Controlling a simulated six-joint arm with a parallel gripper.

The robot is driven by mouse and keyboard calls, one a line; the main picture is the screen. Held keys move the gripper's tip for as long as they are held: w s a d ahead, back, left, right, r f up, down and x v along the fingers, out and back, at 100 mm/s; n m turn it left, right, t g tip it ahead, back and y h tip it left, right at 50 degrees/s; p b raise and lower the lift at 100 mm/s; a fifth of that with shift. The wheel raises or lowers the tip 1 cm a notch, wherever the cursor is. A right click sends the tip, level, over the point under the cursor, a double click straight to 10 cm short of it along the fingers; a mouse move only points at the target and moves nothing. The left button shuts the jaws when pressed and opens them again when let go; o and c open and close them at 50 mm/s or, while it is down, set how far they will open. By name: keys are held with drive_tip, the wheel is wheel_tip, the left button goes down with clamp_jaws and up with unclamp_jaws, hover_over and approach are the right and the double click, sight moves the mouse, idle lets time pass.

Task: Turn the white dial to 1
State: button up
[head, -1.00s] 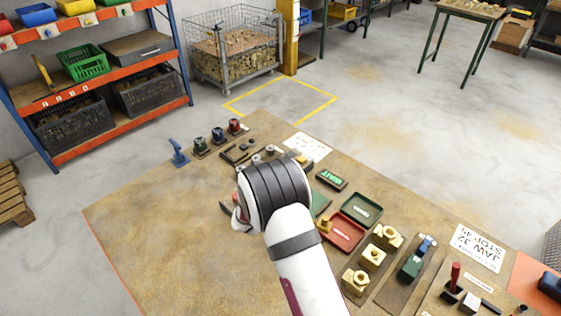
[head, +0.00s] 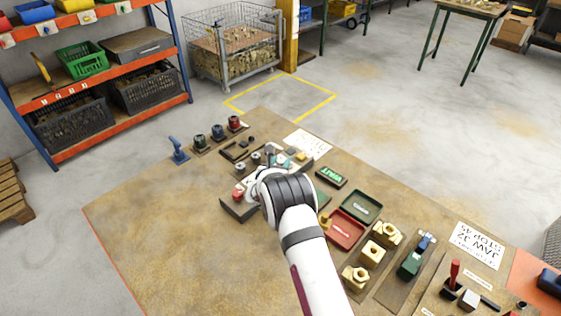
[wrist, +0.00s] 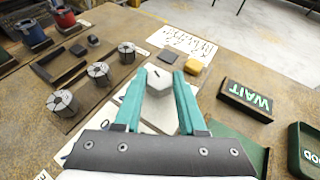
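The white dial (wrist: 159,84) is a faceted knob on a pale panel (wrist: 158,122) in the wrist view. A "0" mark shows on the panel to the lower left, partly cut off by my gripper; a "1" mark is not readable. My gripper (wrist: 159,76) has its two teal fingers apart, one on each side of the dial. I cannot tell whether either fingertip touches it.
Several grey slotted cylinders (wrist: 97,73) stand left of the dial. A yellow block (wrist: 193,67) lies beyond it. A WAIT sign (wrist: 247,100) and a green tray (head: 361,207) are to the right. The table's left part (head: 150,215) is clear.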

clamp_jaws()
drive_tip(key=shift+w+a+r+m+h, duration=0.1)
drive_tip(key=shift+m+h, duration=0.3)
drive_tip(key=shift+h, duration=0.1)
drive_tip(key=shift+m+h, duration=0.4)
drive_tip(key=shift+h, duration=0.1)
drive_tip(key=o, duration=0.7)
unclamp_jaws()
drive_tip(key=v, duration=1.5)
drive_tip(key=shift+s+r, duration=0.3)
drive_tip(key=shift+r, duration=0.15)
